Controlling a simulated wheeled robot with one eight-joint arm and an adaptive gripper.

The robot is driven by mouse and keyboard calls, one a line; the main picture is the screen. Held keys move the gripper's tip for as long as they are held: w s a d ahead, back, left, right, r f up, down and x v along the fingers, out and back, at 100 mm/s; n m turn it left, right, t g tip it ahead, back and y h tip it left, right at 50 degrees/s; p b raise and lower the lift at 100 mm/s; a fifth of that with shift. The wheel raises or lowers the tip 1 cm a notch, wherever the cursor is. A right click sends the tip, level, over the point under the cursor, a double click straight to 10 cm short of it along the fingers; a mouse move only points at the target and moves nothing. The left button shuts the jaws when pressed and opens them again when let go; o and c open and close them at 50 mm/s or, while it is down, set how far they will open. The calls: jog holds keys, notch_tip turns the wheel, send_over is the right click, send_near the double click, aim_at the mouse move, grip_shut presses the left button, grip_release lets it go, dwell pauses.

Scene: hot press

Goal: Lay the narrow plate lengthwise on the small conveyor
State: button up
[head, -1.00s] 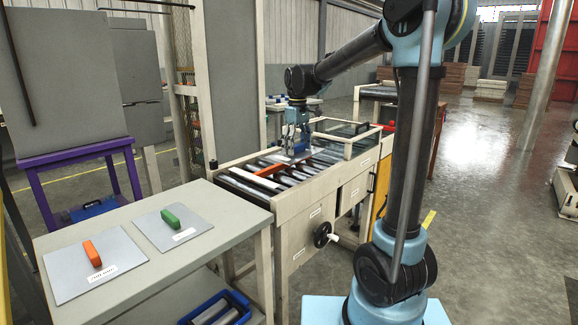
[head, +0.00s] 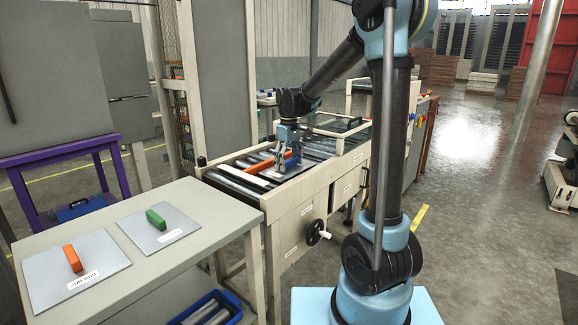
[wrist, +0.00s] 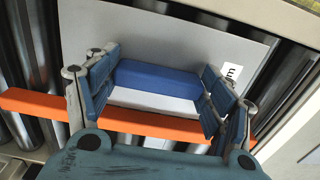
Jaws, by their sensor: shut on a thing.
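A grey plate (wrist: 150,38) with a blue block handle (wrist: 158,80) fills the middle of the wrist view, with part of a label at its right. My gripper (wrist: 160,88) is shut on the blue handle, a finger at each end. In the head view, my gripper (head: 287,160) is low over the roller bed of the small conveyor (head: 322,192). The plate lies over the rollers near the orange bar (head: 264,163); the bar also shows in the wrist view (wrist: 30,104), crossing under my fingers. The plate's near side is hidden, and I cannot tell whether it touches the rollers.
A grey table (head: 190,252) at front left bears two plates, one with an orange handle (head: 73,258) and one with a green handle (head: 156,219). A white bar (head: 243,177) crosses the rollers. A glass-sided frame (head: 340,125) stands at the conveyor's far end.

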aim_at(289, 161)
jog(key=shift+f, duration=0.4)
jog(key=o, duration=1.4)
jog(key=shift+f, duration=0.1)
jog(key=shift+o, duration=0.2)
notch_tip(289, 161, up, 12)
jog(key=s+d+m, duration=0.2)
jog(key=s+d, duration=0.6)
jog(key=s+d+f+m, duration=0.2)
jog(key=s+d+f, duration=0.2)
jog(key=s+f, duration=0.2)
jog(key=s+d+f+m+t, duration=0.1)
jog(key=s+d+f+m, duration=0.2)
jog(key=s, duration=0.7)
jog(key=s+d+f+m+t, duration=0.1)
jog(key=s+d+f+m, duration=0.2)
jog(key=s+d+f, duration=0.3)
notch_tip(289, 161, down, 4)
jog(key=shift+s+d+r, duration=0.1)
jog(key=shift+s+d, duration=0.3)
jog(key=shift+s, duration=0.6)
